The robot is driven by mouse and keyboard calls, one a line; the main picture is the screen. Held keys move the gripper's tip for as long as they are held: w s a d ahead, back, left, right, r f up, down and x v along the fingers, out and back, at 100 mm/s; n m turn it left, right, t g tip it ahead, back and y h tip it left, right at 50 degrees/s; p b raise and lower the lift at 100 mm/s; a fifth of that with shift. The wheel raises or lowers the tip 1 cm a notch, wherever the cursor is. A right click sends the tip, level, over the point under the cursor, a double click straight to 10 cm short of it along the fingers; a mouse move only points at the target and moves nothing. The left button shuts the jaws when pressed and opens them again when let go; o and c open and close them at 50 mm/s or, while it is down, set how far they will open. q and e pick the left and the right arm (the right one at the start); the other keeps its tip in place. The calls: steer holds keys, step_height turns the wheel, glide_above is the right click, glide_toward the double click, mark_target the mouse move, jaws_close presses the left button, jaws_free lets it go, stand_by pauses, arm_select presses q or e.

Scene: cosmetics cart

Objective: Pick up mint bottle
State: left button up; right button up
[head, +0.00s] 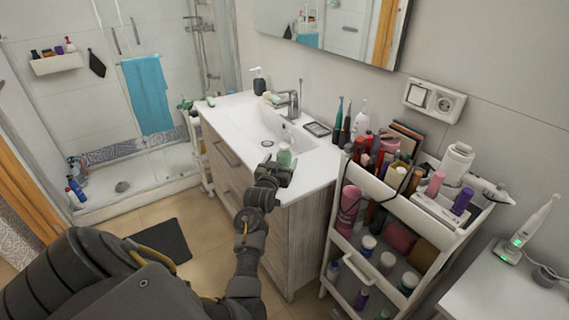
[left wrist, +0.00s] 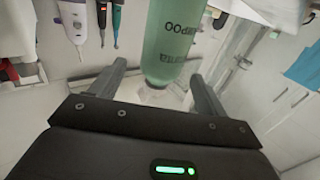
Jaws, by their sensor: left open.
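The mint bottle (head: 285,155) is pale green with a light cap and stands near the front edge of the white sink counter (head: 322,166). In the left wrist view the mint bottle (left wrist: 174,38) is large, with dark lettering, and its narrow end is between the fingers. My left gripper (head: 276,168) is at the bottle in the head view. In the left wrist view my left gripper (left wrist: 160,82) is open, one finger on each side of the bottle, with gaps between. My right gripper is not in view.
A white cart (head: 385,200) crowded with cosmetics stands right of the sink. Toothbrushes (head: 343,120) stand behind the bottle near the wall. The faucet (head: 291,100) and a soap dispenser (head: 259,82) are further back. The sink basin beside the bottle is clear.

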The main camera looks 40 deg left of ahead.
arm_select(q)
steer(key=shift+w+a, duration=0.1)
steer(key=shift+w, duration=0.2)
steer(key=shift+w+a+r+p, duration=0.1)
steer(key=shift+w+a+p, duration=0.05)
steer(key=shift+w+p, duration=0.15)
steer(key=shift+f+p+x, duration=0.2)
steer(key=shift+p+x, duration=0.15)
steer(key=shift+x, duration=0.75)
steer(key=shift+f+p+x, duration=0.2)
steer(key=shift+p+x, duration=0.15)
steer(key=shift+x, duration=0.75)
steer(key=c, duration=1.1)
steer(key=shift+o, duration=0.2)
